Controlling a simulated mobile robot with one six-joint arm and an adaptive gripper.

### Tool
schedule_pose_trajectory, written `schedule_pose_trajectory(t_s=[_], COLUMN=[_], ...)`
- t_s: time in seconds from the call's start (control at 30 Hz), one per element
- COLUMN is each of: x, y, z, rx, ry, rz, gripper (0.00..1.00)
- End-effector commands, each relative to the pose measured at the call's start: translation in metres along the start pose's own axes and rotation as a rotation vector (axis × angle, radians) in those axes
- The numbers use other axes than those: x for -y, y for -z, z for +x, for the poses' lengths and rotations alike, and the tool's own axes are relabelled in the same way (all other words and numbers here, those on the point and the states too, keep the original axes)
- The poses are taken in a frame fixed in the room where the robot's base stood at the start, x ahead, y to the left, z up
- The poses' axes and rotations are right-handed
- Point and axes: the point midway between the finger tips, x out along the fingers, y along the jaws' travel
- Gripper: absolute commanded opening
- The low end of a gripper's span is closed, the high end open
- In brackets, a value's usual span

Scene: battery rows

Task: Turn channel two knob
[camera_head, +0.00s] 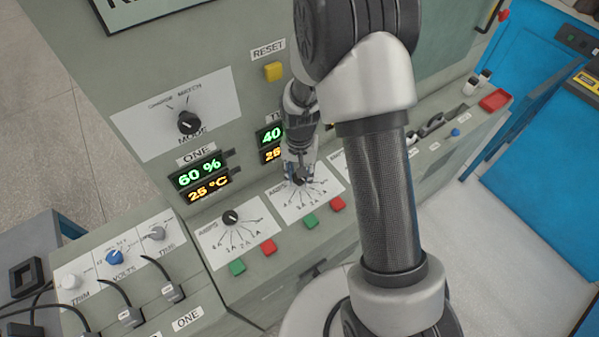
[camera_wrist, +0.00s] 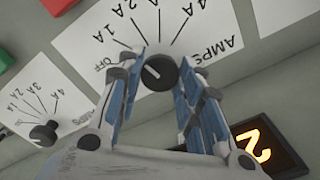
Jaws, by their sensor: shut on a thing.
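The channel two knob (camera_wrist: 160,73) is a black dial on a white AMPS plate marked OFF and 1A to 4A. My gripper (camera_wrist: 161,62) has its two blue-padded fingers on either side of the knob, shut on it. The knob's white mark points toward the OFF side of the scale; the exact setting is hard to tell. In the head view my gripper (camera_head: 299,174) reaches down to the second AMPS plate (camera_head: 319,202) and hides most of the knob.
The channel one knob (camera_head: 230,217) is on the neighbouring plate. Green (camera_head: 311,221) and red (camera_head: 338,204) buttons sit just below the channel two plate. The channel one display (camera_head: 200,179) reads 60 % and 25 °C. The MODE knob (camera_head: 188,123) and yellow RESET button (camera_head: 273,71) are higher up.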

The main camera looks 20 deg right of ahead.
Motion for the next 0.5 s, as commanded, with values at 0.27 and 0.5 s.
schedule_pose_trajectory(t_s=[0.27,0.5], x=[-0.0001,0.0000], y=[-0.0002,0.0000], z=[-0.0003,-0.0003], rx=[0.001,0.000], ry=[0.000,0.000], rz=[-0.264,-0.478], gripper=[0.10,0.10])
